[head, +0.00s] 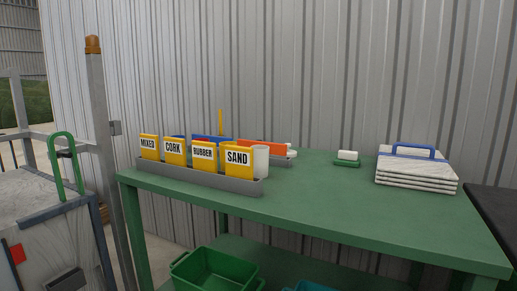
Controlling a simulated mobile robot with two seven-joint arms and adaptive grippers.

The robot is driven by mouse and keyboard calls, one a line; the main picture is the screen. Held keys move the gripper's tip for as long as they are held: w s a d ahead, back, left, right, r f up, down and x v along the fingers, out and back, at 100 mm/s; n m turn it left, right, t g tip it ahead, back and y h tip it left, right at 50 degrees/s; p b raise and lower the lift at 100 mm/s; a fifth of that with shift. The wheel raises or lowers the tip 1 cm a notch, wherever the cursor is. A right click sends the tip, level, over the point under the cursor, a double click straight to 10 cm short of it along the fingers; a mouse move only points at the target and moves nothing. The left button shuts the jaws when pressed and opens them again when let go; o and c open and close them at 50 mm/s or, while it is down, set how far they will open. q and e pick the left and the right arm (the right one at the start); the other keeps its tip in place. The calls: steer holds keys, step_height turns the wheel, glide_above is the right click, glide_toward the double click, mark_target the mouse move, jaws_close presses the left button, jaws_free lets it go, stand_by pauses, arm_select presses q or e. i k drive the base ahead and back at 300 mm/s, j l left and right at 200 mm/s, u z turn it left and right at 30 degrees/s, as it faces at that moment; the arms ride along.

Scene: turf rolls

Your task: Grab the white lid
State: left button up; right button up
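No thing in the head view is plainly a white lid. A stack of several flat white pieces (416,177) lies on the green table's right part, with a blue handle (412,149) across its top; I cannot tell whether one is a lid. A small white block-like thing (348,155) sits on a small green base (346,163) near the table's back. A white cylinder (261,161) stands behind the yellow SAND card (238,161); its top is too small to read. Neither of my grippers is in view.
The green table (310,203) has clear room at its middle and front. A grey tray (199,178) holds yellow cards along the left front. A green bin (216,272) is below. A metal post (101,135) and grey cart (50,225) stand left; corrugated wall behind.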

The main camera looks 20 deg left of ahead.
mark_target(291, 153)
steer(key=i+j+u, duration=0.5)
steer(key=j, duration=0.3)
steer(key=i+j+u, duration=0.45)
steer(key=i, duration=0.35)
steer(key=j, duration=0.1)
